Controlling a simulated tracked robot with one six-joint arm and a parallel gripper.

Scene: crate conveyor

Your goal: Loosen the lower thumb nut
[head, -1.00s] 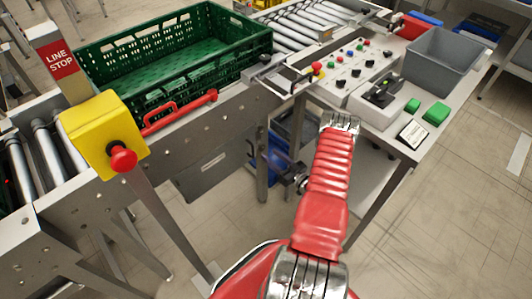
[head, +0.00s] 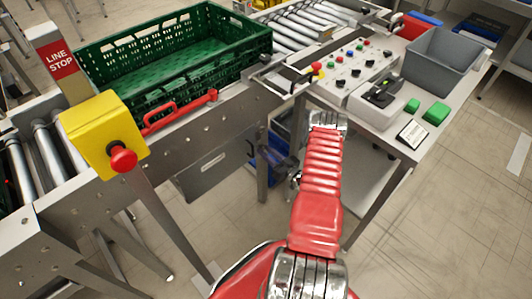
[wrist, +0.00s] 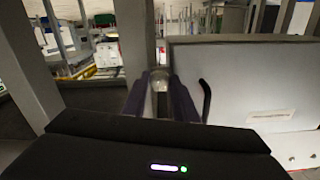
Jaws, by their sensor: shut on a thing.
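In the wrist view, my gripper (wrist: 160,85) has its two dark fingers close together on a small metallic piece (wrist: 161,83), which appears to be the thumb nut. The fingers hide most of it, and I cannot tell from the picture how far it is turned. A second thumb nut cannot be made out. In the head view, my gripper (head: 277,155) is partly hidden behind my red arm, beside the conveyor's side frame and below its edge.
A black curved handle (wrist: 206,100) stands just right of the fingers, in front of a pale panel (wrist: 250,80). A grey post (wrist: 135,40) rises close behind them. In the head view, a green crate (head: 190,75) sits on the conveyor, and a control table (head: 400,140) stands to the right.

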